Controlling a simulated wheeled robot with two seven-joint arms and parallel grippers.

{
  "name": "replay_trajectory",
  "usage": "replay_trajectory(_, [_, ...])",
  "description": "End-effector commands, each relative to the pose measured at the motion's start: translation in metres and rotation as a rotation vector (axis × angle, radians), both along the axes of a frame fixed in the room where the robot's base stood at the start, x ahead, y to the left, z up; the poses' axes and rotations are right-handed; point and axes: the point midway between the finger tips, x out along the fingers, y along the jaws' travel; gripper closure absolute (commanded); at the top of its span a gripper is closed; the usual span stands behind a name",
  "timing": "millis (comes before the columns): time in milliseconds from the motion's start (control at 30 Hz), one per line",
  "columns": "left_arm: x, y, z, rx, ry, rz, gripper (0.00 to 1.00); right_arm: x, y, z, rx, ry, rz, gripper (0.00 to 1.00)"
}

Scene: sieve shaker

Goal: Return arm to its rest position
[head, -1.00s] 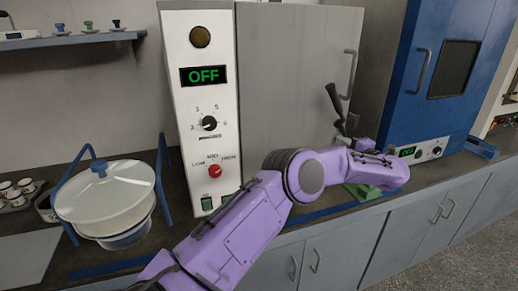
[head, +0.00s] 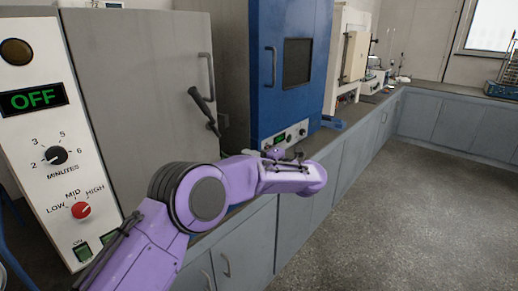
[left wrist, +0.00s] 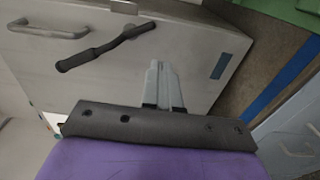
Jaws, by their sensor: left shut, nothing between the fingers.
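My left arm, purple, reaches in from the lower left of the head view across the front of the counter. My right gripper is not in view.
A blue oven (head: 262,90) stands on the counter right of the shaker, with further white equipment (head: 350,60) behind it. Grey cupboards (head: 300,230) run below the counter. The floor (head: 400,200) at the right is clear.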

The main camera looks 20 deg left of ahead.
Motion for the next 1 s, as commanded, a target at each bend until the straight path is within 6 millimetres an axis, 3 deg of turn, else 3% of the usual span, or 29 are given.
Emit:
replay_trajectory(200, [0.009, -0.004, 0.003, 0.022, -0.002, -0.056, 1.0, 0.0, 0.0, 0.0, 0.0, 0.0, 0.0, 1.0])
replay_trajectory(267, [0.018, -0.015, -0.011, 0.094, 0.064, -0.169, 1.0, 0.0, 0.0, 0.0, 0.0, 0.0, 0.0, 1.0])
replay_trajectory(367, [0.021, -0.03, -0.068, 0.244, 0.269, -0.396, 1.0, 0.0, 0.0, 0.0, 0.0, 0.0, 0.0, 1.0])
replay_trajectory(467, [0.003, -0.041, -0.144, 0.34, 0.5, -0.599, 1.0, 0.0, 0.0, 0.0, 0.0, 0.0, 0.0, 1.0])
replay_trajectory(567, [-0.036, -0.044, -0.222, 0.385, 0.734, -0.777, 1.0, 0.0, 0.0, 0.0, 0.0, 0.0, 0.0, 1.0])
replay_trajectory(600, [-0.057, -0.044, -0.252, 0.391, 0.828, -0.846, 1.0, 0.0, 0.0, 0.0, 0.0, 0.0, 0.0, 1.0])
replay_trajectory(667, [-0.093, -0.042, -0.294, 0.389, 0.966, -0.942, 1.0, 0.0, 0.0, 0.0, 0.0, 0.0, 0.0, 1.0])
replay_trajectory(700, [-0.121, -0.04, -0.319, 0.38, 1.057, -1.002, 1.0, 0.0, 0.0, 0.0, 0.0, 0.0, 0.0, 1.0])
replay_trajectory(767, [-0.165, -0.036, -0.352, 0.357, 1.187, -1.087, 1.0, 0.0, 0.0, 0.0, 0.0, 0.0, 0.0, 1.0])
replay_trajectory(833, [-0.221, -0.03, -0.383, 0.318, 1.336, -1.178, 1.0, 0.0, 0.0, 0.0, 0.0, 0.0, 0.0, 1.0])
replay_trajectory(900, [-0.28, -0.023, -0.406, 0.265, 1.48, -1.261, 1.0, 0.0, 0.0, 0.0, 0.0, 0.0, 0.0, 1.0])
replay_trajectory(1000, [-0.358, -0.012, -0.423, 0.181, 1.654, -1.345, 1.0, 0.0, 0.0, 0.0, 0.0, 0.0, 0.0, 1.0])
